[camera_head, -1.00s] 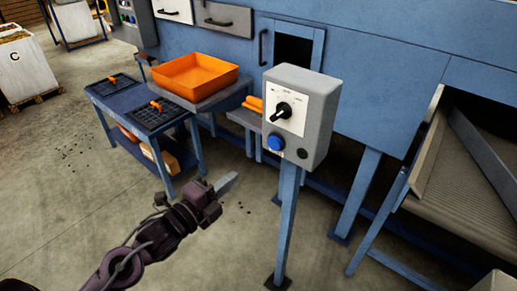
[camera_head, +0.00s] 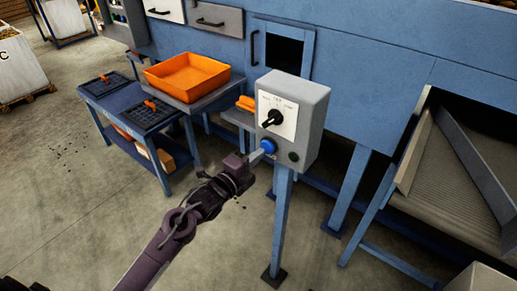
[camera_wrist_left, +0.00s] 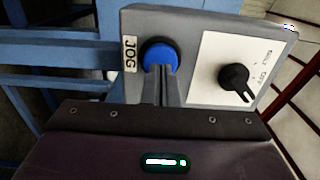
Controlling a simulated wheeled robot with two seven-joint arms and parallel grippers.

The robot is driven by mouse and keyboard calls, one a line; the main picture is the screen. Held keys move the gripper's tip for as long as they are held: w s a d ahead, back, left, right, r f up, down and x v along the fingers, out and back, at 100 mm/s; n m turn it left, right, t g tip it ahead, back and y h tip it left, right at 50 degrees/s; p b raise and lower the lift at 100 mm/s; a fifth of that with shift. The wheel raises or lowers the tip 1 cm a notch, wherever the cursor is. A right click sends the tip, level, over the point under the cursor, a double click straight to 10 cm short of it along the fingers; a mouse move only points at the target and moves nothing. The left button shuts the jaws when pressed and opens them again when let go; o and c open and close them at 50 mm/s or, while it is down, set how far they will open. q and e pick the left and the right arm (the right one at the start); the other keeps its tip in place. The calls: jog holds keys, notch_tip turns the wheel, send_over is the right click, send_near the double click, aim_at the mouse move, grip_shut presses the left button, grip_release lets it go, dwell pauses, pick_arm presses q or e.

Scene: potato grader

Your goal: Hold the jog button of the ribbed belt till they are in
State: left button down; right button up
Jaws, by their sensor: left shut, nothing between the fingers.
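The blue jog button (camera_head: 267,146) is on the front of a grey control box (camera_head: 312,112) on a blue post. It also shows in the left wrist view (camera_wrist_left: 159,54), beside a "JOG" label (camera_wrist_left: 130,54). My left gripper (camera_head: 257,156) is shut, with its fingertips at the button's lower edge. In the left wrist view the shut fingers (camera_wrist_left: 161,80) overlap the lower part of the button; I cannot tell whether they press it in. The ribbed belt (camera_head: 448,185) slopes at the right under the blue machine. My right gripper is not in view.
A black selector knob (camera_head: 272,118) sits above the button, and a dark round fitting (camera_head: 293,156) is to its right. An orange tray (camera_head: 187,77) stands on a bench at the left, near a blue table (camera_head: 128,103). The floor before the post is clear.

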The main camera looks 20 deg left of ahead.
pick_arm(q)
jog(key=shift+w+d, duration=0.15)
jog(key=shift+w, duration=0.4)
